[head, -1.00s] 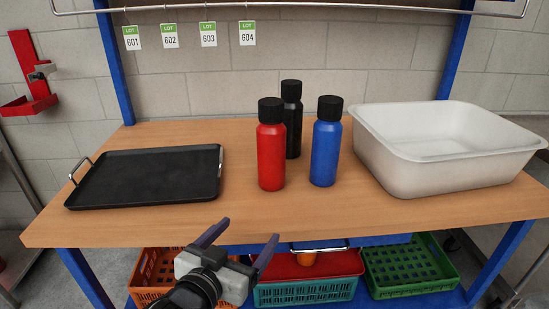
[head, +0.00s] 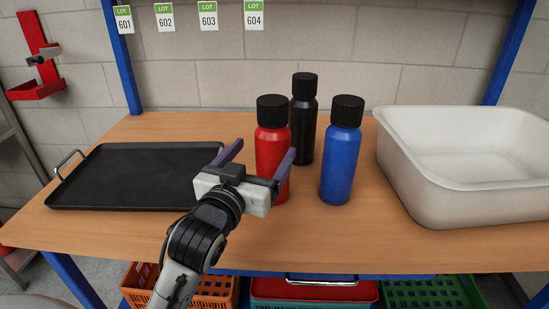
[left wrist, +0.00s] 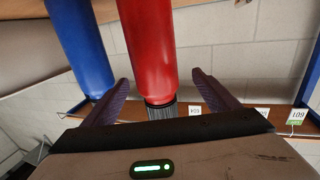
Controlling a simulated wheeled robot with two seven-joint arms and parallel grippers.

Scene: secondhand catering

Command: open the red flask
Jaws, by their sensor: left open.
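The red flask (head: 271,150) stands upright on the wooden table, its black cap (head: 272,111) on. My left gripper (head: 264,150) is open and empty in front of it, its purple fingers pointing towards the flask. In the left wrist view the red flask (left wrist: 150,45) appears upside down between the two fingers, with its ribbed cap (left wrist: 162,109) near the gripper body. I see no finger closed on it. The gripper hides part of the flask's lower body in the head view. My right gripper is not in view.
A black flask (head: 303,130) stands behind the red one. A blue flask (head: 340,165) stands to its right. A black tray (head: 120,175) lies at the left and a white tub (head: 440,190) at the right. Crates sit on the shelf below.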

